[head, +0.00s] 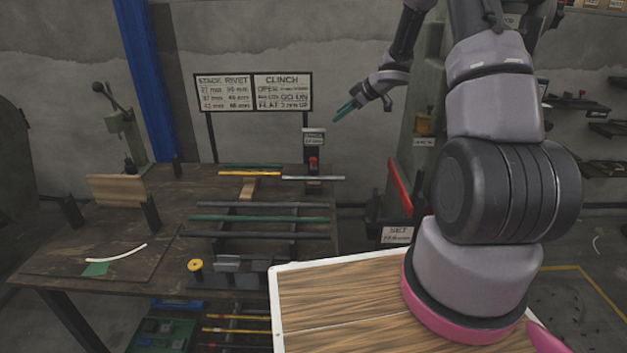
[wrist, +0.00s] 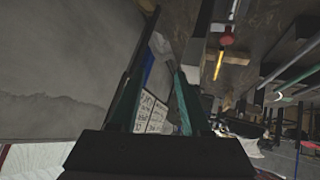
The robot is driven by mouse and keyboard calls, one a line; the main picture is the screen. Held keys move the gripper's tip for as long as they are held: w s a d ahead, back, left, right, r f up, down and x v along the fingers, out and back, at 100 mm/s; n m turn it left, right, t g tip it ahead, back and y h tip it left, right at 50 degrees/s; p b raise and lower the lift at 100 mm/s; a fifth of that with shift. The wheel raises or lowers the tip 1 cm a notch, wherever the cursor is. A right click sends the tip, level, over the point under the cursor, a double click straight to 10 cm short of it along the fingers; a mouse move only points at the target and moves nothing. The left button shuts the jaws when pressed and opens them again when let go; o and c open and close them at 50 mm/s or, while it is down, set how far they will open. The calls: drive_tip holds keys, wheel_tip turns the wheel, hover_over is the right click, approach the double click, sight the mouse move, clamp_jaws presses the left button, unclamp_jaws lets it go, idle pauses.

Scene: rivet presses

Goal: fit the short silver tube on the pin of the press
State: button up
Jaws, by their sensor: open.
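A short silver tube (head: 328,178) lies level on the table's far right side, across the foot of a small dark upright (head: 313,143) with a label and a red part. I cannot tell whether it rests on a pin. My gripper (head: 345,110) is open and empty, in the air above and right of the tube. Its teal fingers are apart in the wrist view (wrist: 163,62), with nothing between them but the sign behind. A large grey-green press (head: 425,105) stands at the right, partly hidden by my arm. No pin can be made out.
Yellow (head: 262,173), green (head: 260,218) and black tubes lie on the worktable (head: 165,200). A small lever press (head: 122,122) stands at the left, and a sign board (head: 253,92) at the back. A wood-topped white-edged surface (head: 340,295) is in front.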

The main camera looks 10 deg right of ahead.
sight(328, 177)
drive_tip(key=s+f+n+g, duration=0.1)
drive_tip(key=s+f, duration=0.1)
drive_tip(key=f, duration=0.2)
drive_tip(key=s+a+f+n+g+y, duration=0.1)
drive_tip(key=s+f+g, duration=0.1)
drive_tip(key=f, duration=0.2)
drive_tip(key=s+f+n+g+y, duration=0.1)
drive_tip(key=s+f+g, duration=0.1)
drive_tip(key=f, duration=0.2)
drive_tip(key=shift+s+a+f, duration=0.1)
drive_tip(key=shift+a+f, duration=0.2)
drive_tip(key=shift+a, duration=0.05)
drive_tip(key=shift+a+f, duration=0.2)
drive_tip(key=shift+f, duration=0.05)
drive_tip(key=x, duration=0.4)
drive_tip(key=shift+a+f, duration=0.2)
drive_tip(key=shift+a, duration=0.05)
drive_tip(key=x, duration=0.5)
drive_tip(key=shift+w+f, duration=0.2)
drive_tip(key=shift+f, duration=0.15)
clamp_jaws()
